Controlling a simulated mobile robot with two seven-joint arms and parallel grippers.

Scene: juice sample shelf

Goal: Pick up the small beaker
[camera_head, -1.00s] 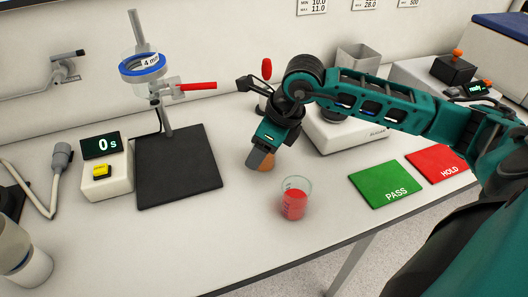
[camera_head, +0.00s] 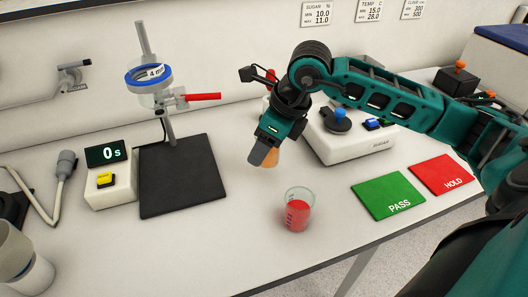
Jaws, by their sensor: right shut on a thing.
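My right gripper (camera_head: 264,158) is shut on a small orange-tan thing (camera_head: 271,154) near the middle of the bench. The fingers hide much of that thing, so I cannot tell for sure whether it is a beaker. It appears held a little above the bench top. A clear glass beaker (camera_head: 298,214) with red liquid stands upright on the bench, in front and to the right of the gripper and apart from it. My left gripper is not in view.
A stand with a blue-rimmed cup (camera_head: 148,75) rises from a black base plate (camera_head: 182,176) at left, beside a timer (camera_head: 109,182) reading 0 s. A white instrument (camera_head: 345,147) stands behind the gripper. Green PASS (camera_head: 388,195) and red HOLD (camera_head: 442,174) mats lie at right.

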